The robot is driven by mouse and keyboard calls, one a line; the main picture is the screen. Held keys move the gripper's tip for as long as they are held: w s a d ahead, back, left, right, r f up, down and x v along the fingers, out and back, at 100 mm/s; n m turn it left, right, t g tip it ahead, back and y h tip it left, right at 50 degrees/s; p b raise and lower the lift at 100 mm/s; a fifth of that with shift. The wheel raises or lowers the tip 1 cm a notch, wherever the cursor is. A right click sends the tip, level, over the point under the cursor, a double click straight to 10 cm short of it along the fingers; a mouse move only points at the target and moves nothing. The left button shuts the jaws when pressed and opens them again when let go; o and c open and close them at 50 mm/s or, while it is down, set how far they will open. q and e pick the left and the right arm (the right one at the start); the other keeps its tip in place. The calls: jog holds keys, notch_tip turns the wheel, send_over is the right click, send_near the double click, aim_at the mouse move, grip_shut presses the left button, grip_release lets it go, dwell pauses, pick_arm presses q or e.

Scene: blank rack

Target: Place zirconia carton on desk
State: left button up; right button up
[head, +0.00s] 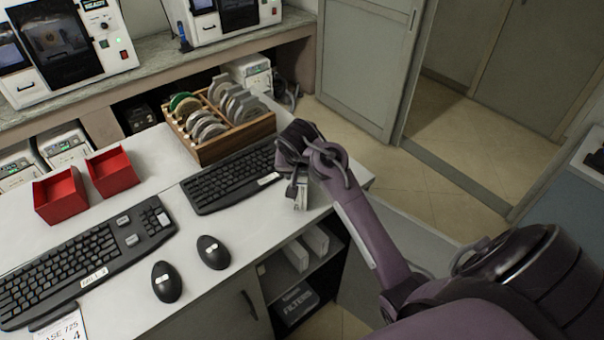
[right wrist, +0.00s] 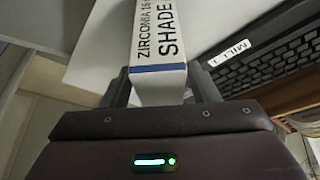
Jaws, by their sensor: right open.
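The rest of the carton is hidden by the gripper. I cannot tell whether its base touches the desk. My left gripper is not in view.
A black keyboard (head: 232,180) is close left of the gripper. A wooden rack (head: 235,143) of discs stands behind it. Two mice (head: 213,252), another keyboard (head: 85,262) and red bins (head: 112,171) occupy the left. Bare desk shows in front of the gripper.

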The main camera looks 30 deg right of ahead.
jog(key=shift+w, duration=0.15)
jog(key=b+v, duration=0.3)
jog(key=v, duration=0.3)
jog(key=shift+a+r, duration=0.1)
jog(key=shift+r, duration=0.1)
jog(key=p+v, duration=0.2)
jog(key=v, duration=0.3)
jog(key=shift+d, duration=0.2)
jog(key=shift+s+a+r+p, duration=0.1)
jog(key=shift+s+r+p, duration=0.15)
jog(key=shift+p, duration=0.25)
jog(key=shift+w, duration=0.1)
